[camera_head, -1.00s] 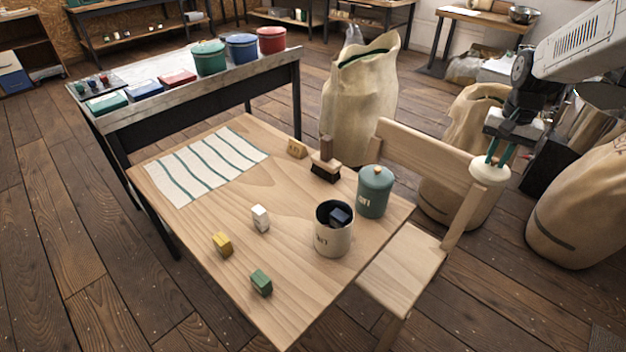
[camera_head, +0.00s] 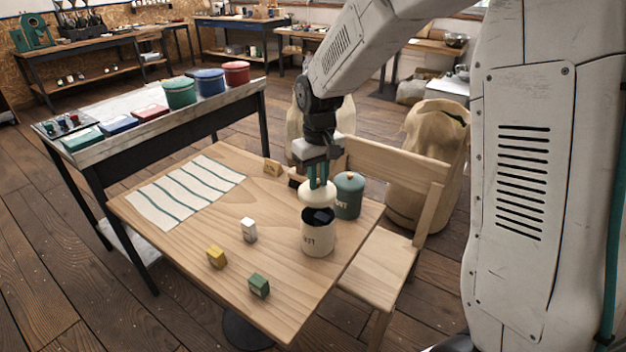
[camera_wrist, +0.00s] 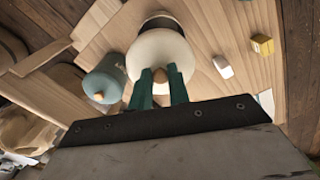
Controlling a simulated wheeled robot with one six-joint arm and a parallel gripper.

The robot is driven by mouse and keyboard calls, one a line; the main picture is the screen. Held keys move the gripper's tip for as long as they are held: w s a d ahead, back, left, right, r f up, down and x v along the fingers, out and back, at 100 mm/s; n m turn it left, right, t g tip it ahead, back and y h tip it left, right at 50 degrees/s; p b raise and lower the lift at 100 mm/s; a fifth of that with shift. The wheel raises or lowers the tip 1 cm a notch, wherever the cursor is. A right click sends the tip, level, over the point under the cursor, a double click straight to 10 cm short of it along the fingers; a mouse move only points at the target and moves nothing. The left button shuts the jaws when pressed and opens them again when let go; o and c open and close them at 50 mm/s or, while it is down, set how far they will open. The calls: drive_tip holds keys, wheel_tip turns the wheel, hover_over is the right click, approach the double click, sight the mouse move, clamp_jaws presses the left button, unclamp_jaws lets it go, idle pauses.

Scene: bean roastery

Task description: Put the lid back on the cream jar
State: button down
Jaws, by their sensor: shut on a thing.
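The cream jar (camera_head: 318,238) stands upright and open on the wooden table, with a dark inside and dark lettering on its front. My gripper (camera_head: 319,183) is shut on the knob of the cream lid (camera_head: 317,196). The lid hangs just above the jar's mouth, slightly toward the back, with the dark opening showing below it. In the wrist view the lid (camera_wrist: 162,62) covers much of the jar, and only its dark rim (camera_wrist: 160,20) shows past it.
A lidded teal jar (camera_head: 348,196) stands close behind and right of the cream jar. White (camera_head: 249,230), yellow (camera_head: 217,257) and green (camera_head: 259,285) blocks lie at the front left. A striped cloth (camera_head: 186,187) lies further left. A wooden chair (camera_head: 385,255) stands at the right.

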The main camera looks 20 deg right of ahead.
sight(319, 201)
drive_tip(key=shift+s+a+f, duration=0.1)
drive_tip(key=shift+s+f, duration=0.05)
drive_tip(key=shift+s, duration=0.2)
drive_tip(key=shift+f, duration=3.05)
drive_tip(key=shift+s, duration=0.15)
drive_tip(key=shift+f, duration=0.2)
drive_tip(key=c, duration=0.8)
unclamp_jaws()
drive_tip(key=shift+o, duration=0.2)
drive_tip(key=shift+r, duration=0.1)
